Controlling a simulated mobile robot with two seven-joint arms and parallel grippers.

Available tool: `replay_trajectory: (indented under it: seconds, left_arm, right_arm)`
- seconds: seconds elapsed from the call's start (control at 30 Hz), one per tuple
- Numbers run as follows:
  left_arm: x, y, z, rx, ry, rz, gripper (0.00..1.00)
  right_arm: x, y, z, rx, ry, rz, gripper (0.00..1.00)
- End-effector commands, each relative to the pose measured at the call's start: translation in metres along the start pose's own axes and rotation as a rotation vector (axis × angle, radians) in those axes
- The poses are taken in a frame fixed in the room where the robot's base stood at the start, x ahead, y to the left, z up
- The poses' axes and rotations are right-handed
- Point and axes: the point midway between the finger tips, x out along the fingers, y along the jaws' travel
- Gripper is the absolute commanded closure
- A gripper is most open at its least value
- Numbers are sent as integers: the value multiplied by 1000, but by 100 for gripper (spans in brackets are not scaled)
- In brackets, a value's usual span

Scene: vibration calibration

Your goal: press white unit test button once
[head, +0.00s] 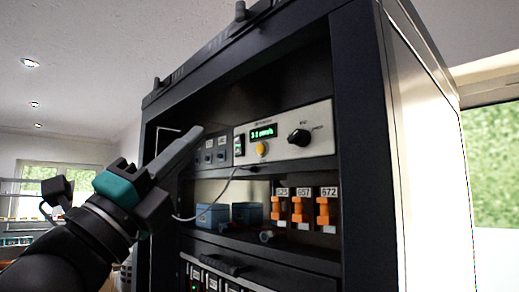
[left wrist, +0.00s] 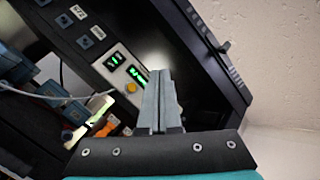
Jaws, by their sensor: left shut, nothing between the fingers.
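The white unit (head: 285,137) sits on a shelf in the dark rack. Its front has a green lit display (head: 263,133), a black knob (head: 299,137) and a round yellow-orange button (head: 262,149) below the display. My left gripper (head: 198,133) is shut and empty, its fingers pointing up and right in front of the rack, left of the white unit in the head view. In the left wrist view the shut fingers (left wrist: 161,98) lie just right of the white unit (left wrist: 121,75), and the yellow button (left wrist: 131,87) is visible beside them. I cannot tell any contact. My right gripper is not in view.
The dark rack (head: 361,150) frames the shelves. A dark panel with several switches (head: 214,153) is left of the white unit. Below stand blue boxes (head: 247,213) and several orange numbered items (head: 301,206). A white cable (head: 208,207) hangs in front.

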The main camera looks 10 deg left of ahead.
Motion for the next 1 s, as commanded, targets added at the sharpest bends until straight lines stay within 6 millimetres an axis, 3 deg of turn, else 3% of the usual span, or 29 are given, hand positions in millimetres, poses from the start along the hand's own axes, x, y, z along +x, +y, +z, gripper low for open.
replay_trajectory:
  seconds: [0.6, 1.0]
  left_arm:
    - [51, 36, -36, -4, 0, 1, 100]
    - [61, 45, -45, -1, 0, 1, 100]
  right_arm:
    - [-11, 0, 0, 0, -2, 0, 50]
    - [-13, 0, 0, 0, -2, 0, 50]
